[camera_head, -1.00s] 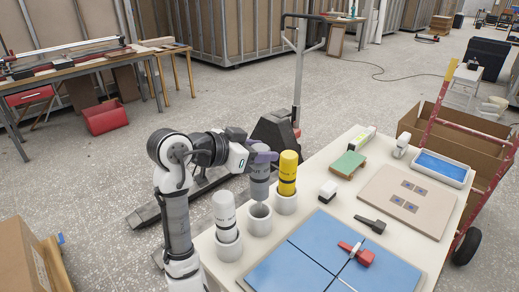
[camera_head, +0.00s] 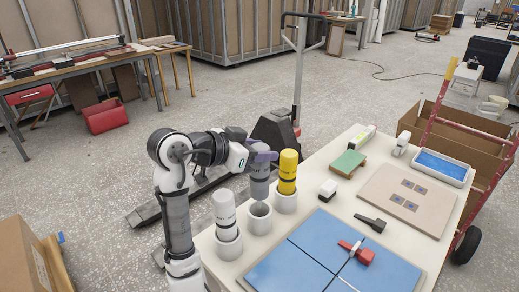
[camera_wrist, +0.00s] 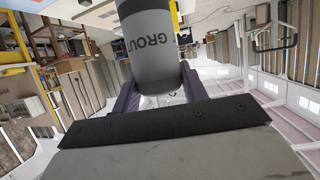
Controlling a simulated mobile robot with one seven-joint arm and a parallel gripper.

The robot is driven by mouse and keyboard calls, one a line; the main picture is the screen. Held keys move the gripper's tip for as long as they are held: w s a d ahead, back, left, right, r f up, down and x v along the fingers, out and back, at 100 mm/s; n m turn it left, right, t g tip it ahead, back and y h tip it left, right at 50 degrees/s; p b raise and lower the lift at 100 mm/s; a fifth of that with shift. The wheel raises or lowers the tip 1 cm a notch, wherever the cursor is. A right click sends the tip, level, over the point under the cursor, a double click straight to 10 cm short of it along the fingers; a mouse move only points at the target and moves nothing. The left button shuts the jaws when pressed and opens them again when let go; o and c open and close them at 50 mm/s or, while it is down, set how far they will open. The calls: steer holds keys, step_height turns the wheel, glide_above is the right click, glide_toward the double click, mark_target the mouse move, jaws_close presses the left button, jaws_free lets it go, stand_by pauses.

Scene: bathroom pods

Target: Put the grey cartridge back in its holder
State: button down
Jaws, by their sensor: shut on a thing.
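The grey cartridge (camera_head: 259,183) is upright in my gripper (camera_head: 261,157), which is shut on its upper part. Its lower end is right above or just inside the mouth of the empty middle white holder (camera_head: 258,218); I cannot tell which. In the wrist view the grey cartridge (camera_wrist: 150,45) fills the space between the purple fingers (camera_wrist: 162,95), with the letters "GROU" showing. A white cartridge (camera_head: 224,208) stands in the left holder (camera_head: 228,244). A yellow cartridge (camera_head: 288,170) stands in the right holder (camera_head: 285,202).
The white table (camera_head: 330,215) also bears blue tiles (camera_head: 290,270), a red-handled tool (camera_head: 357,252), a black-handled tool (camera_head: 370,223), a beige board (camera_head: 420,185) and a green block (camera_head: 348,162). The yellow cartridge stands close to the right of my gripper.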

mark_target(260, 173)
steer(key=shift+f+b, duration=2.5)
steer(key=shift+f, duration=0.9)
stand_by(1.4)
steer(key=shift+c, duration=1.9)
jaws_free()
step_height(260, 173, up, 6)
steer(key=p, duration=0.5)
